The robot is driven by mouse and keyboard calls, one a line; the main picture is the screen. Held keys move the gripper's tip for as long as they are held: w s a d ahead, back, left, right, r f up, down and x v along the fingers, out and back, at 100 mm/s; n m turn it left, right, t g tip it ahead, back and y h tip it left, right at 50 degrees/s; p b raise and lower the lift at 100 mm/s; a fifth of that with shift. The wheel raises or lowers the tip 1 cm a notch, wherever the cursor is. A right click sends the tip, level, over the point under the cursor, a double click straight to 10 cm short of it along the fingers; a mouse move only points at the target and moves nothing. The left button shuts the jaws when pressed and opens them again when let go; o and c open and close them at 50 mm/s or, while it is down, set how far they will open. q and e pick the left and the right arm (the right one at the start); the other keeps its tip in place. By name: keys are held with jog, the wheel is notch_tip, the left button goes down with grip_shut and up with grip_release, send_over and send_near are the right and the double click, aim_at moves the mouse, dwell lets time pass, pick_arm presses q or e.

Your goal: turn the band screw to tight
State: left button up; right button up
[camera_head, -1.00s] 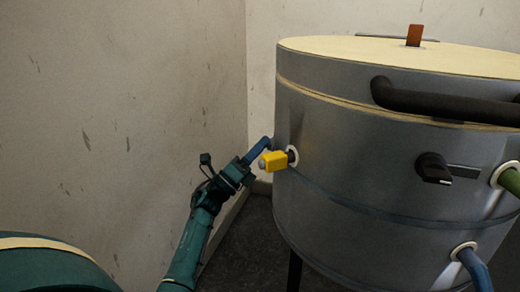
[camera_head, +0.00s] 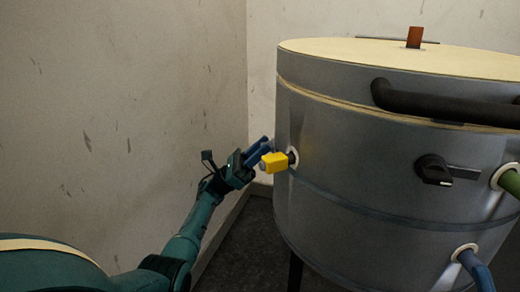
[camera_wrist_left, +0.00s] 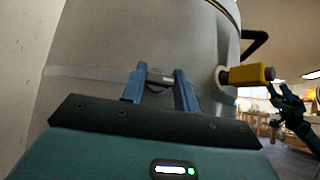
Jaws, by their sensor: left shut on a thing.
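A silver drum (camera_head: 350,170) has a thin metal band (camera_head: 345,203) around its side; the band (camera_wrist_left: 85,73) also shows in the left wrist view. The band screw (camera_wrist_left: 160,79) is a small round grey head on the band, between the blue fingers of my left gripper (camera_wrist_left: 160,88). The gripper is shut on it. In the head view my left gripper (camera_head: 261,147) is at the drum's left edge, and the screw is hidden there. My right gripper (camera_wrist_left: 285,98) shows small at the right of the left wrist view; its jaws are unclear.
A yellow-bodied fitting (camera_head: 274,162) sticks out of the drum close beside my left gripper. A black handle (camera_head: 440,103), a black knob (camera_head: 432,168), a green hose (camera_head: 511,181) and a blue hose (camera_head: 475,270) are further right. A wall (camera_head: 130,110) stands on the left.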

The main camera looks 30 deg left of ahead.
pick_arm(q)
jog(key=shift+f, duration=0.35)
jog(key=o, duration=1)
jog(key=shift+r, duration=0.15)
jog(key=shift+s, duration=0.1)
